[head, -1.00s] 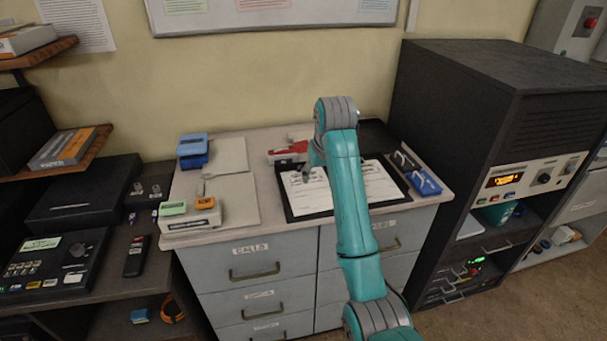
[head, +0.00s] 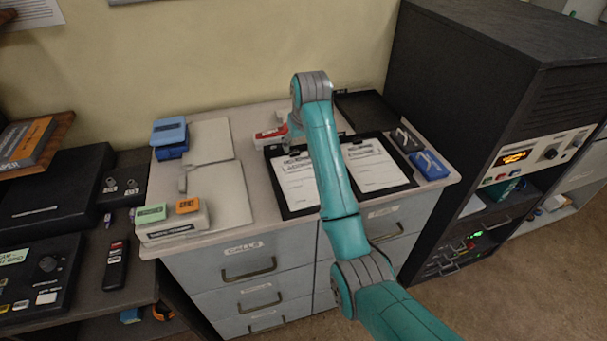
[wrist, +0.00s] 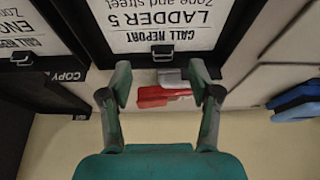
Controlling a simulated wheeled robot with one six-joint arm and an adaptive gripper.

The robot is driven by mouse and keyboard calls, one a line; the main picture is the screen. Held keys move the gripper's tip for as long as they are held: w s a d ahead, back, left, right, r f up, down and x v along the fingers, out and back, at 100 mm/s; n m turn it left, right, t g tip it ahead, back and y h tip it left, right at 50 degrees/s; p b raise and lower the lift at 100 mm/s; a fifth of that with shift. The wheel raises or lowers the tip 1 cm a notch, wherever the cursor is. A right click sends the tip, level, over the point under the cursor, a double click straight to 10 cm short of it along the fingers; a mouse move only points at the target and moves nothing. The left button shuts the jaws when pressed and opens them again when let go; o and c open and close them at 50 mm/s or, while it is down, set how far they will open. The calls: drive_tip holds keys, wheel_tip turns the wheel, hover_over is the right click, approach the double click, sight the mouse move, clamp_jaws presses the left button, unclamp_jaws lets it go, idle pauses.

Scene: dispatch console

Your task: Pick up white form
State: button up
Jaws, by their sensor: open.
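Two white forms lie on black clipboards on top of the drawer cabinet, the left form (head: 298,185) and the right form (head: 374,167). My arm passes in front of the left form's right part. In the wrist view the form headed "CALL REPORT LADDER 5" (wrist: 158,22) appears upside down, with a dark clip at its edge. Part of a second form (wrist: 22,30) shows at the left. My gripper (wrist: 160,92) is open and empty. Its fingers sit beyond the clip end of the Ladder 5 clipboard, over a red and grey object (wrist: 165,96). Finger height above it is unclear.
A blue box (head: 170,138) and a pale box with green and orange labels (head: 172,221) stand to the left. A blue hole punch or stapler-like item (head: 430,165) lies right of the clipboards. A tall dark rack (head: 490,110) borders the cabinet's right side.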

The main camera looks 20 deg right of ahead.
sight(295, 154)
drive_tip(key=shift+w+a+x, duration=0.1)
drive_tip(key=shift+x, duration=1.2)
drive_tip(key=shift+w+a+x, duration=0.1)
drive_tip(key=shift+x, duration=1.25)
drive_tip(key=shift+r, duration=0.1)
drive_tip(key=c, duration=1.2)
